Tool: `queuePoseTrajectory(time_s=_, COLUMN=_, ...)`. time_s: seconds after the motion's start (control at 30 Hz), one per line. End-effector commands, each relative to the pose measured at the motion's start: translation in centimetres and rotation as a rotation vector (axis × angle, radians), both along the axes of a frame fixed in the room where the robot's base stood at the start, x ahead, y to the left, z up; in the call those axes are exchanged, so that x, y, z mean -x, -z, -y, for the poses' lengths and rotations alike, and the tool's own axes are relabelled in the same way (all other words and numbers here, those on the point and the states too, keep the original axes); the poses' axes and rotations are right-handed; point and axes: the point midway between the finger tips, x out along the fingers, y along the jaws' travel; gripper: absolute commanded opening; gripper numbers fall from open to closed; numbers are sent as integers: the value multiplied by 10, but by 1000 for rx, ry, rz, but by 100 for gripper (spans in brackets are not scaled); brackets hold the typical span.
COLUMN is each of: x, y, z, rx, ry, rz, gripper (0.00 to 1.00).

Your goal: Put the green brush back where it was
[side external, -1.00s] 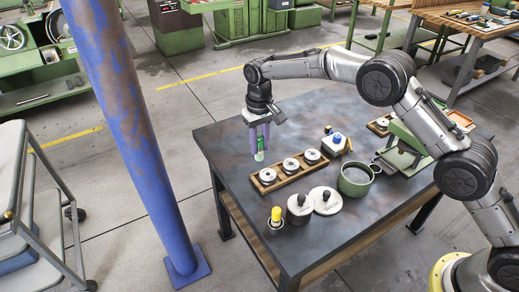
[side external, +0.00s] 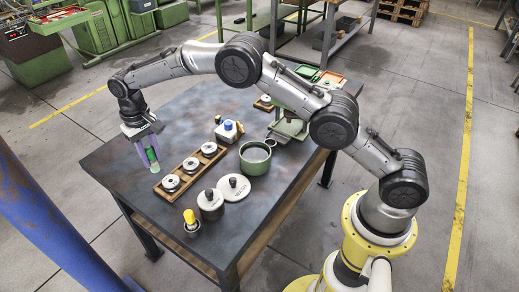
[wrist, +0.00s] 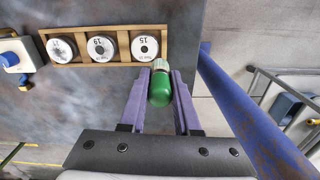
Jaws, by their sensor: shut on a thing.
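The green brush (side external: 152,156) is held between the purple fingers of my gripper (side external: 147,152). My gripper is shut on it, over the table's left side, beside the left end of the wooden tray. In the wrist view the brush (wrist: 160,88) shows as a green rounded body with a pale ribbed end towards the tray; its bristles cannot be made out. The purple fingers (wrist: 160,78) lie on either side of it. The side view shows the brush roughly upright; whether it touches the table I cannot tell.
The wooden tray (wrist: 123,47) holds three numbered metal discs. A yellow-handled item (side external: 190,216) stands in a small cup. The table's front-left area is bare.

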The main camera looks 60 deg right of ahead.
Motion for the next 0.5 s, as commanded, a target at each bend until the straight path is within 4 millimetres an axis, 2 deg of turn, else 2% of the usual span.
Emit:
queuePoseTrajectory(time_s=0.13, x=15, y=15, z=7, rx=1, ry=79, rz=-3, gripper=0)
queuePoseTrajectory(time_s=0.23, x=28, y=20, z=26, rx=1, ry=167, rz=-2, gripper=0)
queuePoseTrajectory(time_s=0.37, x=52, y=21, z=65, rx=1, ry=319, rz=-2, gripper=0)
queuePoseTrajectory(time_s=0.5, x=86, y=17, z=116, rx=0, ry=502, rz=-1, gripper=0)
